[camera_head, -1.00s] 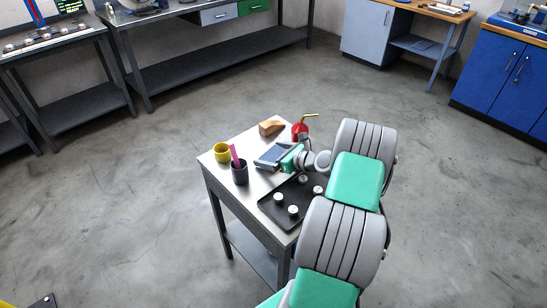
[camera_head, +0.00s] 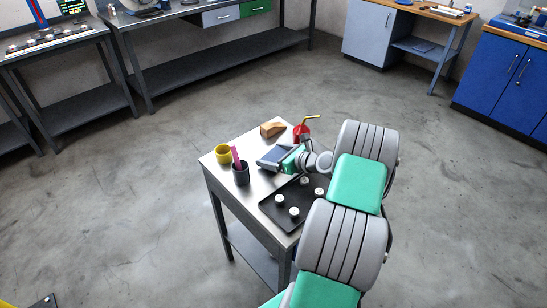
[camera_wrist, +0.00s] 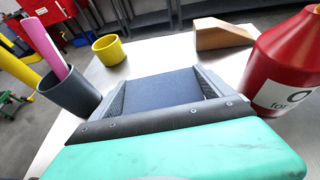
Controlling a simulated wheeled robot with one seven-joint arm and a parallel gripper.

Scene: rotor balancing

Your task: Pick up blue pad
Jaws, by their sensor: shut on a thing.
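The blue pad (camera_wrist: 162,88) is a flat dark blue block between the two grey fingers of my gripper (camera_wrist: 162,90) in the wrist view. Both fingers press against its sides, and its near edge is hidden by the gripper's dark palm bar. In the head view the pad (camera_head: 273,156) shows as a blue patch at my gripper (camera_head: 270,158), over the small metal table (camera_head: 222,178). I cannot tell whether the pad touches the table top.
A red bottle (camera_wrist: 290,60) stands close on the right, with a wooden wedge (camera_wrist: 220,36) behind. A dark cup (camera_wrist: 70,92) with a pink stick and a yellow cup (camera_wrist: 108,50) stand on the left. A black tray (camera_head: 270,212) holds several white round pieces.

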